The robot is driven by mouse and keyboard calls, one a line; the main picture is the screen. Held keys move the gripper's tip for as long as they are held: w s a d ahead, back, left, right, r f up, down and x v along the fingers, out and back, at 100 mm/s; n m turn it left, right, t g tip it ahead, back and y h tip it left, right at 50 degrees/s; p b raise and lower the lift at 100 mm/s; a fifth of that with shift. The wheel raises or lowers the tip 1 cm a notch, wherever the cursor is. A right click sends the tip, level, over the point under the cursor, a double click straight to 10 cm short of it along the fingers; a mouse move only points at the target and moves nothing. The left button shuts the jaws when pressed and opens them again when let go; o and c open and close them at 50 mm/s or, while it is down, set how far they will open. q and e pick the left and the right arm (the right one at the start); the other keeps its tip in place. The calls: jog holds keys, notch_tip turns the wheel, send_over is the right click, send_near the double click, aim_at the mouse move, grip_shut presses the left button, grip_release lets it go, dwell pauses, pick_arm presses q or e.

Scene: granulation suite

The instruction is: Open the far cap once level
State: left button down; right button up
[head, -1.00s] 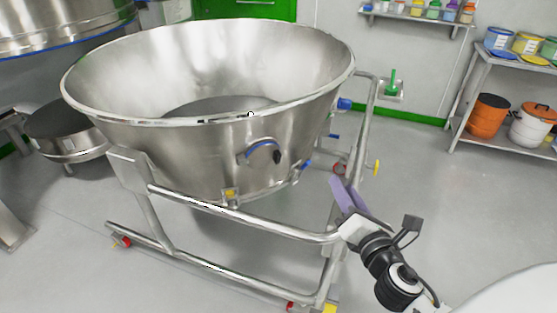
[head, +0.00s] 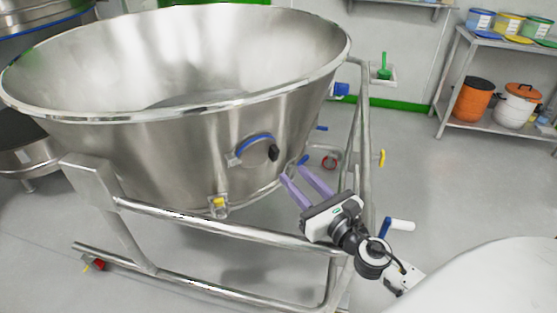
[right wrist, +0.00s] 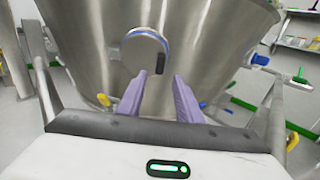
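A large steel bowl (head: 150,150) hangs in a tubular frame (head: 225,232); its rim looks roughly level. A round port cover (head: 258,152) with a blue edge and a black knob (head: 274,153) sits on its side wall, and the cover also shows in the right wrist view (right wrist: 143,52). A blue cap-like fitting (head: 341,89) sticks out at the bowl's far right, also in the right wrist view (right wrist: 260,60). I cannot tell which is the far cap. My right gripper (head: 293,174) is open and empty, its purple fingers pointing at the knob, apparently short of it. My left gripper is out of view.
The frame's right upright (head: 362,150) stands close beyond my right gripper. A yellow-topped fitting (head: 218,204) and blue and red handles (head: 330,161) sit low on or near the bowl. A shelf with buckets (head: 518,105) stands at the right; the floor before it is clear.

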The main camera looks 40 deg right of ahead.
aim_at(276, 157)
jog(key=w, duration=0.8)
jog(key=shift+w+d+p, duration=0.15)
jog(key=shift+d+p, duration=0.2)
grip_shut()
